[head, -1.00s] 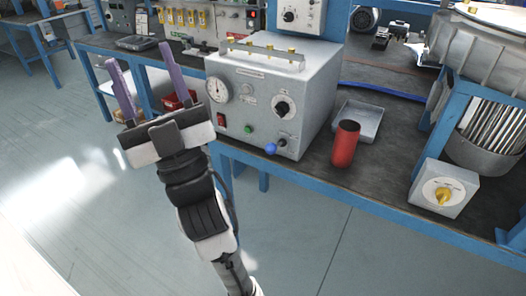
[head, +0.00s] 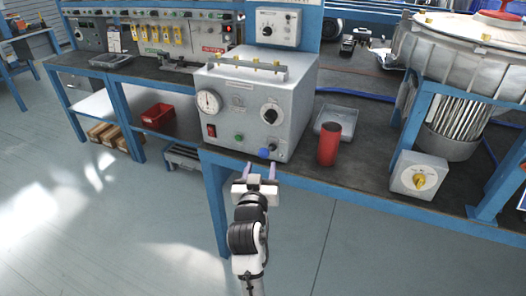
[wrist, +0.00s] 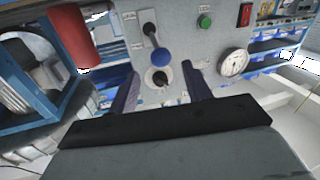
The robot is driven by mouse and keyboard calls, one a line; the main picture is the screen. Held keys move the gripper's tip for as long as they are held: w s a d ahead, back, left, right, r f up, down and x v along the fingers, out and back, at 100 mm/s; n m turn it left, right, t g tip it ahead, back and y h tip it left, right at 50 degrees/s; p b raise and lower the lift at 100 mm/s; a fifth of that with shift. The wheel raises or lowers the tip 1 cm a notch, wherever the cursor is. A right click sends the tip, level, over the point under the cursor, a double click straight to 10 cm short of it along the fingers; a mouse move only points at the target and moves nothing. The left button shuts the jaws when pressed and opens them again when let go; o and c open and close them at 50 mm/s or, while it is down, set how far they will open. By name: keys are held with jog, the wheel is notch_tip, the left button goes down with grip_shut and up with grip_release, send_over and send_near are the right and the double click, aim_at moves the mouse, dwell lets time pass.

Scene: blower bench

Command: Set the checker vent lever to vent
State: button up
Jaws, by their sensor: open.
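The checker (head: 255,97) is a grey metal box on the bench, its front panel facing me. Its lever with a blue ball (head: 264,153) is low on the panel at the right; in the wrist view the blue ball (wrist: 162,57) hangs on a short stem from a dark pivot. My gripper (head: 260,170) is open and empty, in front of the panel and just below the blue ball in the head view. I see no contact; the lever's labels are unreadable.
The panel also has a gauge (head: 209,102), a red switch (head: 211,130) and a green button (head: 239,138). A red cylinder (head: 329,145) and a grey tray (head: 341,116) are to the right. The blue bench edge (head: 340,190) runs below the checker.

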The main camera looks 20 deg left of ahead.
aim_at(263, 157)
jog(key=p+x, duration=0.1)
jog(key=x, duration=0.6)
jog(key=shift+a, duration=0.1)
grip_shut()
